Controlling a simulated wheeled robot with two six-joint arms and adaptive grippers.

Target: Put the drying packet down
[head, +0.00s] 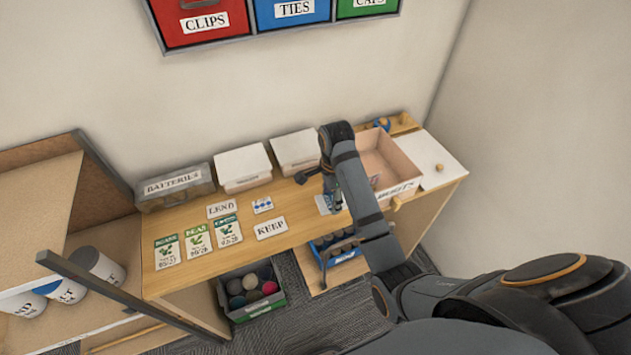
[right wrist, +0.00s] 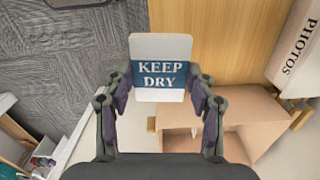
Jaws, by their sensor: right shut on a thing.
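The drying packet (right wrist: 160,68) is a white packet with a blue band reading KEEP DRY. In the right wrist view it sits between the fingertips of my right gripper (right wrist: 161,88), which is shut on it. In the head view the packet (head: 323,206) shows as a small pale patch beside my right gripper (head: 334,203), at the front part of the wooden desk (head: 190,275). I cannot tell whether it touches the desk. My left gripper is not in view.
LEND (head: 221,209) and KEEP (head: 271,228) cards and several seed packets (head: 198,240) lie on the desk left of the gripper. An open cardboard box (head: 365,143) stands to its right. White boxes (head: 242,166) and a BATTERIES bin (head: 172,187) line the back.

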